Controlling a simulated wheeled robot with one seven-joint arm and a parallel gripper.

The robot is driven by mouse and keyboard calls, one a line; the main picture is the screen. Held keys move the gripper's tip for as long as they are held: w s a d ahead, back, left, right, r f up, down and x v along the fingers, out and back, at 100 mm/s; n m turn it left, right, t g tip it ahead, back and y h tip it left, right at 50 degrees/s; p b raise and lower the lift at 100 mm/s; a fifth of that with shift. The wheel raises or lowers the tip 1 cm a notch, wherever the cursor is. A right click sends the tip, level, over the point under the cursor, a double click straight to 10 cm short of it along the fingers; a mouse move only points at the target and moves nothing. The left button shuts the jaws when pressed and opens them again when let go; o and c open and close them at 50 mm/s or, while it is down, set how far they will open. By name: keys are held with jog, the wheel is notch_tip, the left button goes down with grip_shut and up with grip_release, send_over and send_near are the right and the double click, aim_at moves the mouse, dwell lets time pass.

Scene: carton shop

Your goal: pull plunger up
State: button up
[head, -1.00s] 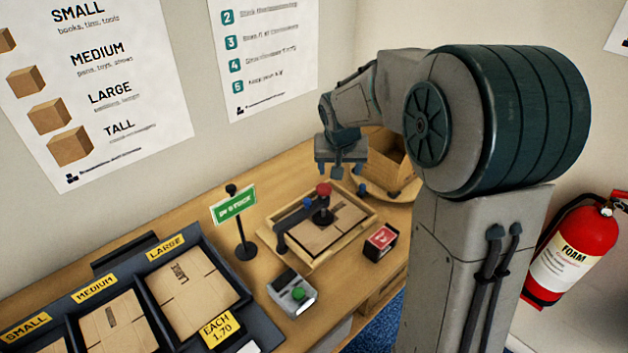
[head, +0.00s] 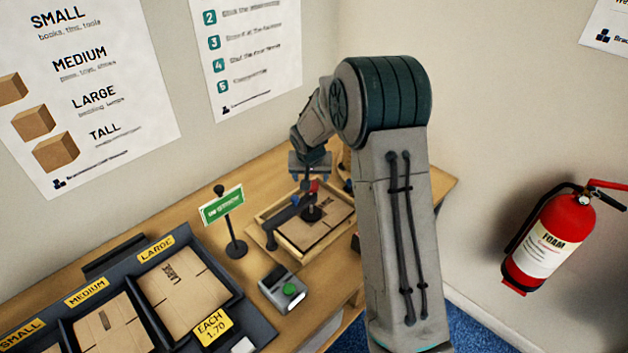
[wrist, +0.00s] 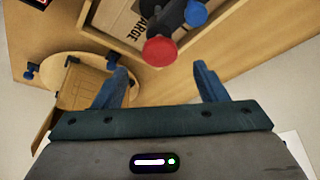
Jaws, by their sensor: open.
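The plunger is a black post with a red knob (head: 314,186) on top, standing over a flat brown carton (head: 325,232) in a wooden tray (head: 290,254). A black lever arm with a blue knob (head: 295,200) is beside it. My gripper (head: 310,173) is open and empty, just above and behind the red knob in the head view. In the wrist view the red knob (wrist: 160,51) lies just beyond my two blue fingers (wrist: 160,70), centred between them but not visibly gripped. The blue knob (wrist: 195,13) sits farther up and right there.
A green sign (head: 222,206) on a black stand and a grey box with a green button (head: 283,289) are near the tray. A rack of flat cartons (head: 187,282) fills the left. A round wooden piece (wrist: 45,66) shows in the wrist view.

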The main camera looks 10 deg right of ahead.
jog(key=shift+p+x, duration=0.4)
jog(key=shift+x, duration=2.15)
